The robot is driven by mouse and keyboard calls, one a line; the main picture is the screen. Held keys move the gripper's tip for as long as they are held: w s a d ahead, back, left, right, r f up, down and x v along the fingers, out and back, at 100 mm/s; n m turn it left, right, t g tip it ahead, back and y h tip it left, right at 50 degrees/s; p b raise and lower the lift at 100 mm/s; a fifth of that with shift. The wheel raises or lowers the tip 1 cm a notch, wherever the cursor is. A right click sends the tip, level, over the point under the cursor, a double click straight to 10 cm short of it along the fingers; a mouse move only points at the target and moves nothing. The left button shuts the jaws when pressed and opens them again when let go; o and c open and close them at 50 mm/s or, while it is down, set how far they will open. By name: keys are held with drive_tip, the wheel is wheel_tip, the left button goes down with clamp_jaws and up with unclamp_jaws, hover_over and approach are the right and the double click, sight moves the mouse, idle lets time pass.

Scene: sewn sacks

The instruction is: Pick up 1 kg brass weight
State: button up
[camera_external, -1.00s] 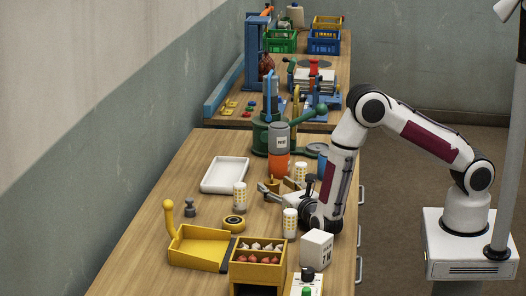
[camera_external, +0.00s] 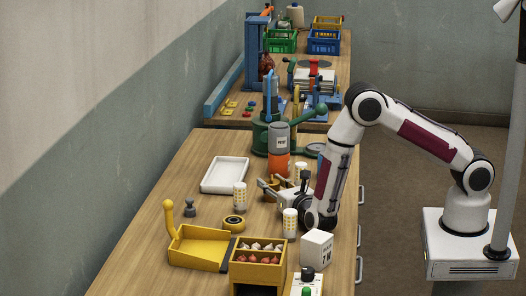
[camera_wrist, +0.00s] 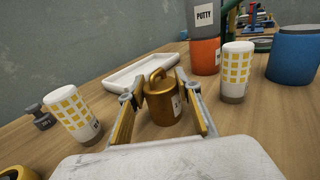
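The brass weight (camera_wrist: 162,102) is a gold-brown cylinder with a hooked top and a pale label on its side. In the wrist view it stands upright on the wooden table between the two fingers of my gripper (camera_wrist: 162,100). The fingers are spread, with a gap visible on the left side; on the right the finger is close to the label and I cannot tell if it touches. In the external view my gripper (camera_external: 270,188) reaches left over the table, and the brass weight (camera_external: 272,184) is partly hidden by it.
White-and-yellow patterned cylinders (camera_wrist: 74,114) (camera_wrist: 237,72) stand on both sides. A white tray (camera_wrist: 140,72) and an orange-grey putty container (camera_wrist: 206,38) stand behind. A blue cup (camera_wrist: 294,54) is at right. A small grey weight (camera_wrist: 40,118) is at left.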

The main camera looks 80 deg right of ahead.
sight(272, 176)
clamp_jaws()
drive_tip(key=shift+r, duration=0.1)
drive_tip(key=shift+r, duration=0.25)
drive_tip(key=shift+r, duration=4.75)
